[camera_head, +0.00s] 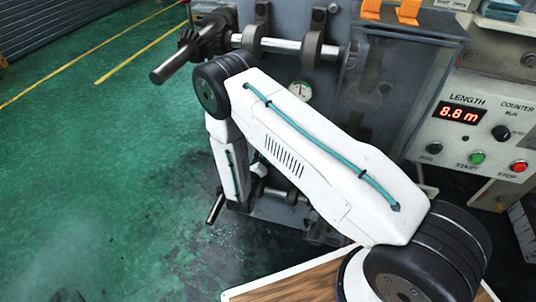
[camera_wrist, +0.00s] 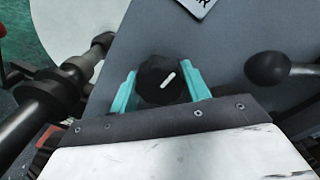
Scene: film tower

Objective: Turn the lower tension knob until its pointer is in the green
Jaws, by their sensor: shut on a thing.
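In the wrist view, the black tension knob (camera_wrist: 152,84) has a white pointer mark slanting to the upper right. My gripper (camera_wrist: 161,76) has its two teal fingers on either side of the knob, shut on it. No green zone shows around the knob in this view. In the head view, a small round white dial (camera_head: 300,91) with a little green on it sits on the machine face, just above my arm. My arm hides the knob and my gripper in that view.
A black ball-ended lever (camera_wrist: 268,69) stands right of the knob; a dark shaft (camera_wrist: 45,103) lies to the left. The control panel (camera_head: 440,140) reads 8.8 m, with a green and a red button. Rollers (camera_head: 275,44) run above. The green floor (camera_head: 90,150) at left is clear.

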